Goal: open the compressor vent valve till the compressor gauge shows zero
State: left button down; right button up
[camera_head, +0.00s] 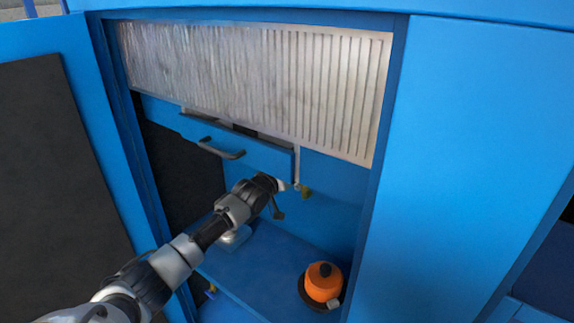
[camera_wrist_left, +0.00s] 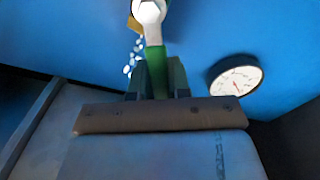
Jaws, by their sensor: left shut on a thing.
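My left gripper (camera_head: 279,189) reaches into the blue cabinet from the lower left. In the left wrist view its jaws (camera_wrist_left: 157,80) are shut on the green handle (camera_wrist_left: 156,62) of the vent valve. The handle runs up to a white valve fitting (camera_wrist_left: 149,12). A small brass-coloured part (camera_wrist_left: 134,24) sits beside it, and several white specks (camera_wrist_left: 130,58) hang below that part. The round compressor gauge (camera_wrist_left: 235,75) has a white face and a dark rim, right of the jaws. A red needle shows, but its reading is too small to tell. My right gripper is out of view.
Above the gripper is a blue drawer front (camera_head: 255,150) with a dark handle (camera_head: 221,148), below a pleated metal panel (camera_head: 250,80). An orange round object (camera_head: 322,283) stands on the blue shelf (camera_head: 265,270). Cabinet walls (camera_head: 470,130) bound the opening on both sides.

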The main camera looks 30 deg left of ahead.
pick_arm(q)
jog(key=shift+d+m, duration=0.2)
jog(key=shift+m, duration=0.1)
dwell(0.4)
jog(key=c, duration=1.1)
grip_release()
jog(key=shift+o, duration=0.2)
jog(key=shift+s, duration=0.1)
jog(key=s, duration=1)
jog(key=shift+s+a, duration=0.35)
jog(key=shift+a, duration=0.1)
